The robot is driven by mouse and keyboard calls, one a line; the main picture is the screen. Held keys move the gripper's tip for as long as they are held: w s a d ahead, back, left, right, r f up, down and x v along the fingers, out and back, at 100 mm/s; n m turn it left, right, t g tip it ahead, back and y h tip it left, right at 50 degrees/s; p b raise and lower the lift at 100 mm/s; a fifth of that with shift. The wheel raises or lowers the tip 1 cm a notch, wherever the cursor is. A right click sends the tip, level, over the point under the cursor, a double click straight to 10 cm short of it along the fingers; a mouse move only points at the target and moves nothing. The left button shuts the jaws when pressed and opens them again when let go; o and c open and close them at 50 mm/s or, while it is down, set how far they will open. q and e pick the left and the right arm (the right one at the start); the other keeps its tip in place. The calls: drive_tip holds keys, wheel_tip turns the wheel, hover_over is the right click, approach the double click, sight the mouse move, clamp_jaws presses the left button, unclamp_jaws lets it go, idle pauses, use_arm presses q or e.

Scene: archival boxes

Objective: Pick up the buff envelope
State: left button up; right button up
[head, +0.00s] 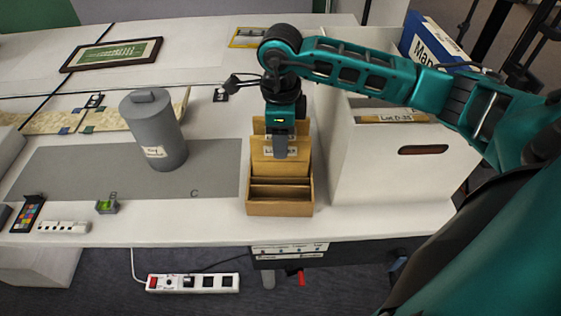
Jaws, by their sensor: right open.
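An open brown cardboard box (280,208) stands on the white table, right of the grey mat. Upright buff sheets or envelopes with white labels stand in its back part. The front one, which looks like the buff envelope (265,167), shows its face behind the box's dividers. My right gripper (280,150) points down over the back of the box, in front of the labelled face in the picture, and hides part of the label. It is open. I cannot tell whether it touches the envelope. My left gripper is out of view.
A large white box (375,165) with a hand hole stands close on the right, under my right arm. A grey lidded canister (153,130) stands on the grey mat (75,175) at the left. A framed picture (112,54) lies behind.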

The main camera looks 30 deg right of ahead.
sight(281, 164)
wheel_tip(281, 164, down, 3)
drive_tip(key=shift+c, duration=0.3)
clamp_jaws()
idle(0.4)
